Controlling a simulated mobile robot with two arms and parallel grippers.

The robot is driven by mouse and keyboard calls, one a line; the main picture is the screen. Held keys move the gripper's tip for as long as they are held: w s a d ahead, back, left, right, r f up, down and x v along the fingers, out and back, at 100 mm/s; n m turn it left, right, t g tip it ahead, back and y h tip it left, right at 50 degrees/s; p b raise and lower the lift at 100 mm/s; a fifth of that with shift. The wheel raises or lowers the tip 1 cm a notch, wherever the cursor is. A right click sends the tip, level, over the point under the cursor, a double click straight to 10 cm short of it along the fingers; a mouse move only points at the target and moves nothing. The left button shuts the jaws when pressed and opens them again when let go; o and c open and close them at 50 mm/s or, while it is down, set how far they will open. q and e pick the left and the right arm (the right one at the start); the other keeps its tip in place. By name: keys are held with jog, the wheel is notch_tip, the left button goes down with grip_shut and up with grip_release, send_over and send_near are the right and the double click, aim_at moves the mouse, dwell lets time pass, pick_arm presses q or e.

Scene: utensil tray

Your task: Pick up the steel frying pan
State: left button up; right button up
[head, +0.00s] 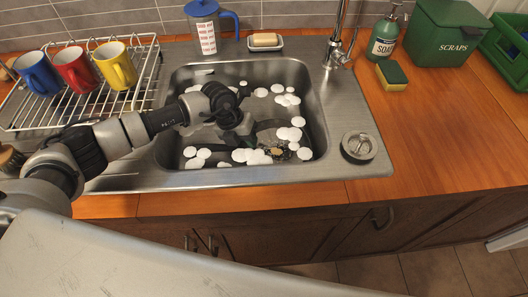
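My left arm comes in from the left and reaches down into the steel sink (310,84). My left gripper (243,136) is low in the basin, near its middle. Its fingers are small and partly hidden, so I cannot tell whether they are open or shut. A dark, curved shape (270,126) lies just right of the gripper, partly under foam. It may be part of the frying pan, but I cannot make out its outline or whether the gripper touches it. My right gripper is out of view.
White foam clumps (289,134) float in the sink. A rack (60,112) with blue, red and yellow mugs stands left. The tap (338,52), soap bottle (384,38), sponge (391,74) and green scraps bin (448,32) are behind and right.

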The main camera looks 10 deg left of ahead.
pick_arm(q)
grip_shut()
jog(key=shift+r, duration=0.2)
dwell(0.3)
